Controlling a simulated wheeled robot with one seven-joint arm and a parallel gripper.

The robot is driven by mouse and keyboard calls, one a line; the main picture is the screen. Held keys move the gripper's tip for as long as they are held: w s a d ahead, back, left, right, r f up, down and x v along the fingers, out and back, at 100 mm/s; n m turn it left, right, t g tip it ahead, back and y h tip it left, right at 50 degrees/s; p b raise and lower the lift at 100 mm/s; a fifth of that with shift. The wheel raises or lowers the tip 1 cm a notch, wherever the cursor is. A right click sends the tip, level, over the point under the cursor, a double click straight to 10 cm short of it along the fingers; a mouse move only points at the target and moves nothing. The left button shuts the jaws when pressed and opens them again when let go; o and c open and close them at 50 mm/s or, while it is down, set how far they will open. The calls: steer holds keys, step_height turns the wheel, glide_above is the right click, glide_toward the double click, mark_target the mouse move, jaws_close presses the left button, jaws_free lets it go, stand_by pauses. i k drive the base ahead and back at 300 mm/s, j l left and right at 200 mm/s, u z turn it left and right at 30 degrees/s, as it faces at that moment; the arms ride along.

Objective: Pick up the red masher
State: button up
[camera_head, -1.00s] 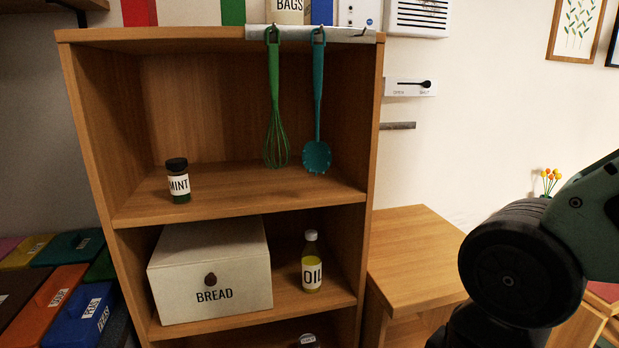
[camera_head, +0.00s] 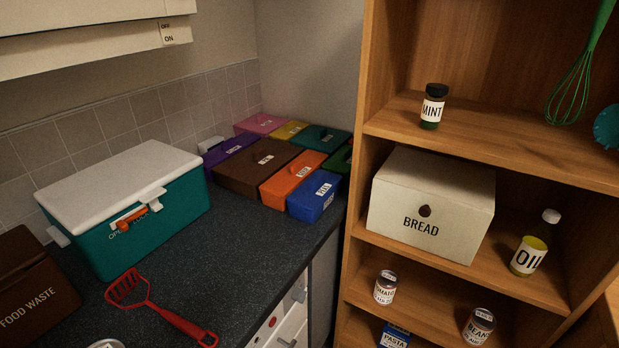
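The red masher (camera_head: 152,306) lies flat on the dark countertop at the lower left of the head view. Its slotted head (camera_head: 127,287) points to the upper left, and its handle (camera_head: 188,327) runs to the lower right, close to the counter's front edge. Nothing covers it. My gripper is not in view.
A teal box with a white lid (camera_head: 150,225) stands behind the masher, and a brown food waste bin (camera_head: 32,292) is to its left. Several coloured boxes (camera_head: 290,178) fill the back corner. A wooden shelf (camera_head: 352,200) with jars and a bread box (camera_head: 432,205) stands at right.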

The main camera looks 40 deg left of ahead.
mark_target(199, 334)
steer(key=u, duration=2.5)
